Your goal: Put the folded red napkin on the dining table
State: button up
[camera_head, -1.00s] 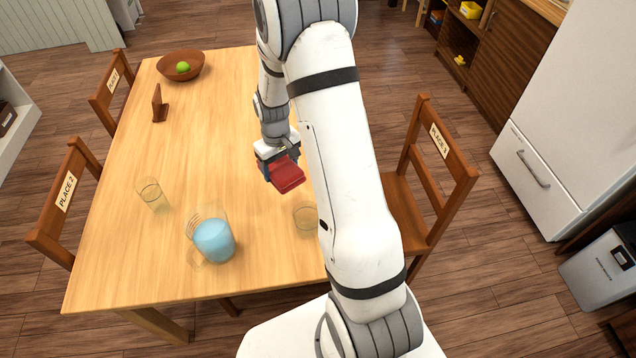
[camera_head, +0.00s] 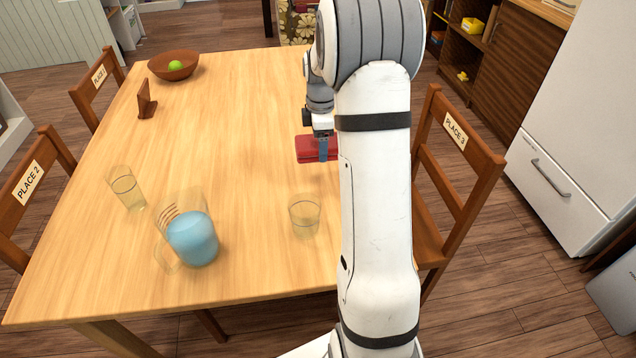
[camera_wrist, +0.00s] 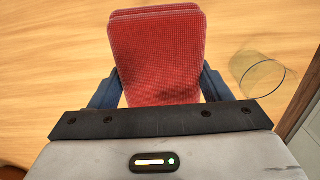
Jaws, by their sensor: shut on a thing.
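The folded red napkin (camera_head: 310,149) is in my gripper (camera_head: 322,150), above the right side of the wooden dining table (camera_head: 235,130). In the wrist view the napkin (camera_wrist: 157,55) fills the space between the two dark fingers of my gripper (camera_wrist: 158,88), which are shut on its sides. Table wood shows all around it there. My arm hides part of the table's right side in the head view. I cannot tell how far above the table top the napkin is.
A clear glass (camera_head: 305,215) stands near the napkin and also shows in the wrist view (camera_wrist: 262,76). A jug with blue liquid (camera_head: 192,238), another glass (camera_head: 127,188), a small wooden stand (camera_head: 146,100) and a bowl with a green fruit (camera_head: 173,66) are on the table. Chairs (camera_head: 455,165) surround it.

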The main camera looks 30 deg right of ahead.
aim_at(321, 179)
jog(key=shift+d+f, duration=0.2)
jog(key=shift+f, duration=0.05)
notch_tip(321, 179, down, 10)
jog(key=shift+r+b, duration=0.25)
jog(key=shift+b, duration=0.05)
jog(key=shift+f, duration=0.25)
jog(key=o, duration=1.4)
jog(key=shift+r, duration=0.1)
